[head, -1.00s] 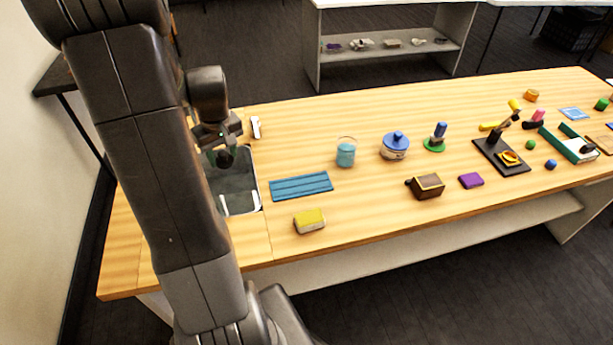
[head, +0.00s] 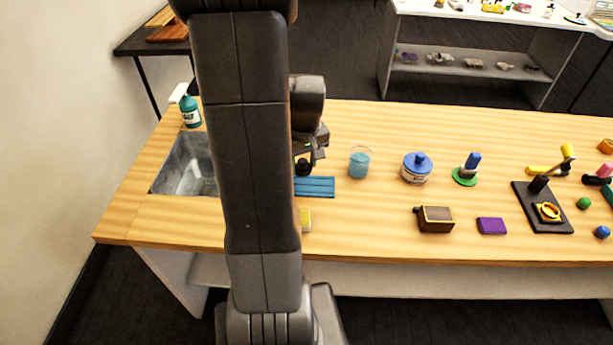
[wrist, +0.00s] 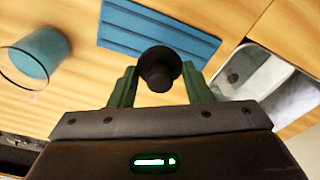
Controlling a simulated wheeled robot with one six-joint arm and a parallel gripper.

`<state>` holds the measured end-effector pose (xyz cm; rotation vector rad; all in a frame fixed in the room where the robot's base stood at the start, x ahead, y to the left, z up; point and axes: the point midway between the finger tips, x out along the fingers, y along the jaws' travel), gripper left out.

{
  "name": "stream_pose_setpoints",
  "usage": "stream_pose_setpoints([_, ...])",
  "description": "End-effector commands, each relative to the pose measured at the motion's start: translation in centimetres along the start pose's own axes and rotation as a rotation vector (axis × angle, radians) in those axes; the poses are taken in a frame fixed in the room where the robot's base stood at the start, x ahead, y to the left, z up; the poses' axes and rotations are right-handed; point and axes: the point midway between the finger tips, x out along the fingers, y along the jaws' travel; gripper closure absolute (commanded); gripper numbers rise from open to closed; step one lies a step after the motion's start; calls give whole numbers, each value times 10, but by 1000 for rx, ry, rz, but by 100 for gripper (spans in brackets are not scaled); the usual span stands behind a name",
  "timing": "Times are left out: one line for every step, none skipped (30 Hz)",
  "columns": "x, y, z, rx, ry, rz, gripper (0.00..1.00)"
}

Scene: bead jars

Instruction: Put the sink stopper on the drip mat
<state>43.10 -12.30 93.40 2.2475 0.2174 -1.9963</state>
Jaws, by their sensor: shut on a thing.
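The sink stopper (wrist: 160,70) is a black round piece with a knob. It is held between the green fingers of my gripper (wrist: 160,88) in the wrist view. In the head view the stopper (head: 303,168) shows as a dark shape under my gripper (head: 310,157). The drip mat (head: 318,187) is a blue ribbed rectangle on the counter; my arm hides its left part. In the wrist view the mat (wrist: 150,30) lies beyond the stopper, which appears above the counter near the mat's edge. The exact height is hard to tell.
The sink (head: 180,168) lies left of the mat, with a teal spray bottle (head: 190,112) behind it. A glass of blue liquid (head: 359,163) stands close to the mat's right. A yellow sponge (head: 305,221) lies in front, partly hidden. A blue-lidded jar (head: 416,169) stands further right.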

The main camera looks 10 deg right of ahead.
Motion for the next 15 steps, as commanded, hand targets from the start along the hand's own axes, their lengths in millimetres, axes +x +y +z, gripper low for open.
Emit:
stream_pose_setpoints([6, 0, 1, 0, -2, -1, 78])
stream_pose_setpoints([9, 0, 1, 0, -1, -1, 78])
stream_pose_setpoints([11, 0, 1, 0, -1, -1, 78])
stream_pose_setpoints([13, 0, 2, 1, -1, -1, 78])
stream_pose_setpoints([16, 0, 2, 1, -1, -1, 78])
stream_pose_setpoints([20, 0, 2, 1, -1, -1, 78])
stream_pose_setpoints([25, 0, 3, 1, -3, -1, 78])
stream_pose_setpoints([29, 0, 4, 1, -3, -2, 78])
stream_pose_setpoints([34, 0, 5, 2, -3, -2, 78])
stream_pose_setpoints([38, 0, 5, 2, -3, -2, 78])
stream_pose_setpoints([42, 0, 5, 2, -3, -2, 78])
stream_pose_setpoints([45, 0, 6, 2, -2, -1, 78])
stream_pose_setpoints([47, 0, 6, 2, -1, -1, 78])
stream_pose_setpoints([48, 0, 6, 2, 0, 0, 78])
stream_pose_setpoints([50, 0, 6, 2, 1, 0, 78])
